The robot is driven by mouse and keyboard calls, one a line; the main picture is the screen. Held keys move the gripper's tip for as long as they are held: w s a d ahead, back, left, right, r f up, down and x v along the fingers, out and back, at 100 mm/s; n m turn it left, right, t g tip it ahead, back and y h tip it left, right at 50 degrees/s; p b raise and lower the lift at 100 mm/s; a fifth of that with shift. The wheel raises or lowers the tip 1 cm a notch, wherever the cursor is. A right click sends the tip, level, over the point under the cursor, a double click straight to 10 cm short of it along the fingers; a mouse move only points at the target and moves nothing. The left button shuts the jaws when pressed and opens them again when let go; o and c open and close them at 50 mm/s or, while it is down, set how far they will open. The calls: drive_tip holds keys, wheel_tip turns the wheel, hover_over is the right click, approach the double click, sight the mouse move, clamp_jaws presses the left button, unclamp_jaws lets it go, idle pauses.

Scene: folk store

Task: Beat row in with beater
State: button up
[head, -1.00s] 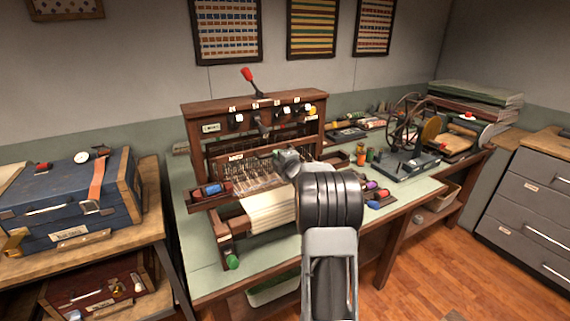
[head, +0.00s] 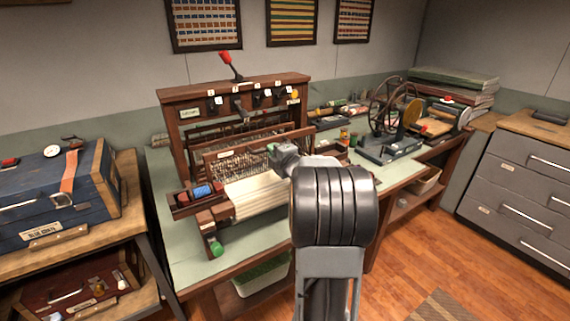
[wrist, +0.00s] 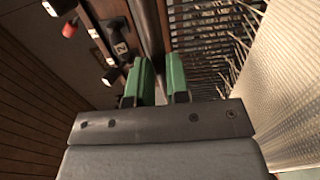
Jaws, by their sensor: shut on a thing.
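A brown wooden loom (head: 235,92) stands on the green-topped bench. Its beater (head: 240,150) is a wooden bar with a small white label, crossing in front of the upright frame, with a comb of thin wires below it. Cream cloth (head: 262,193) lies in front of it. My gripper (head: 272,149) is at the beater, partly hidden by my own arm. In the wrist view its green fingertips (wrist: 160,78) are shut on the beater (wrist: 149,25), one on each side of the bar. The wires and cloth (wrist: 285,85) lie to their right. The row's edge is unclear.
A tray with coloured spools (head: 202,190) sits at the loom's left front. A wheeled winder (head: 392,125) and stacked boards (head: 452,85) stand to the right. A blue case (head: 50,195) is on the left table. Grey drawers (head: 525,170) stand at far right. Wooden floor is open in front.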

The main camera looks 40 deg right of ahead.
drive_tip(key=shift+s+a+b, duration=0.25)
drive_tip(key=shift+s+b, duration=0.05)
drive_tip(key=shift+s, duration=1.4)
drive_tip(key=shift+s+a+b, duration=0.2)
drive_tip(key=shift+s+b, duration=0.05)
drive_tip(key=shift+s, duration=1.45)
clamp_jaws()
drive_tip(key=shift+f+b, duration=0.1)
drive_tip(key=shift+b, duration=0.25)
drive_tip(key=shift+w, duration=0.1)
drive_tip(key=o, duration=1.2)
unclamp_jaws()
drive_tip(key=shift+s+a, duration=0.2)
drive_tip(key=shift+s, duration=1.15)
drive_tip(key=shift+s+a, duration=0.15)
drive_tip(key=shift+s, duration=1.15)
drive_tip(key=shift+s+a, duration=0.2)
drive_tip(key=shift+s, duration=1.15)
